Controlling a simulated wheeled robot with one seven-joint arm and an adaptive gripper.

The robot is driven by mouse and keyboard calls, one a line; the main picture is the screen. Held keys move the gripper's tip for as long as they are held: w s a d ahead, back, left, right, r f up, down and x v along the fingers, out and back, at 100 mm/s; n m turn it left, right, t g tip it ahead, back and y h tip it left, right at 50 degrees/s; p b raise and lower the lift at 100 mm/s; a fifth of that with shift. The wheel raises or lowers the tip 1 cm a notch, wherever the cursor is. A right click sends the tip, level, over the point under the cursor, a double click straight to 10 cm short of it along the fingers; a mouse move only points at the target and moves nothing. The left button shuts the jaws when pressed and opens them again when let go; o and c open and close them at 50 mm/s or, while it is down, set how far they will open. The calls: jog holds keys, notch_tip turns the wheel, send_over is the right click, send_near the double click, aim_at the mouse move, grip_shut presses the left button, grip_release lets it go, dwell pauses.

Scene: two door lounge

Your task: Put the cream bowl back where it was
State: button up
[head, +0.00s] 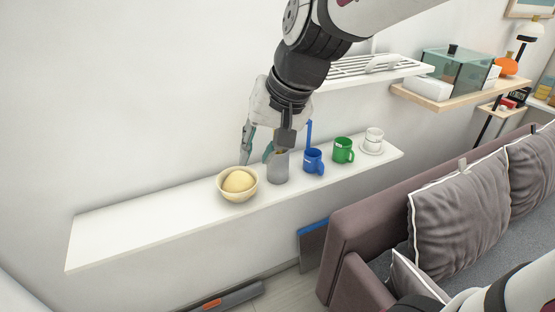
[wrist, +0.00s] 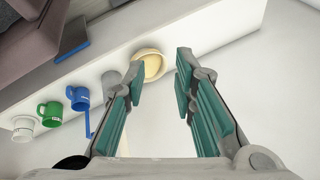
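The cream bowl (head: 238,198) stands upright on the white wall shelf (head: 130,228), near its middle. A rounded yellowish shape shows inside it; I cannot tell if it is contents or the bowl's inner surface. The bowl (wrist: 139,58) also shows in the wrist view, beyond the fingertips and slightly left of centre, partly hidden by the left finger. My gripper (head: 257,158) is above and just behind the bowl, pointing down. Its teal-padded fingers (wrist: 161,75) are apart with nothing between them.
A grey cup (head: 278,170) stands close right of the bowl. The shelf left of the bowl is bare. A white slatted rack (head: 370,67) hangs above; a sofa (head: 350,225) stands in front.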

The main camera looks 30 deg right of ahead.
jog(key=s+r+n+h, duration=0.1)
jog(key=s+n, duration=0.1)
jog(key=s, duration=0.5)
jog(key=s+d+r+n+t+h, duration=0.1)
jog(key=s+n, duration=0.1)
jog(key=s, duration=0.4)
jog(key=shift+s+d+r, duration=0.25)
jog(key=shift+s+r, duration=0.05)
jog(key=shift+s, duration=0.05)
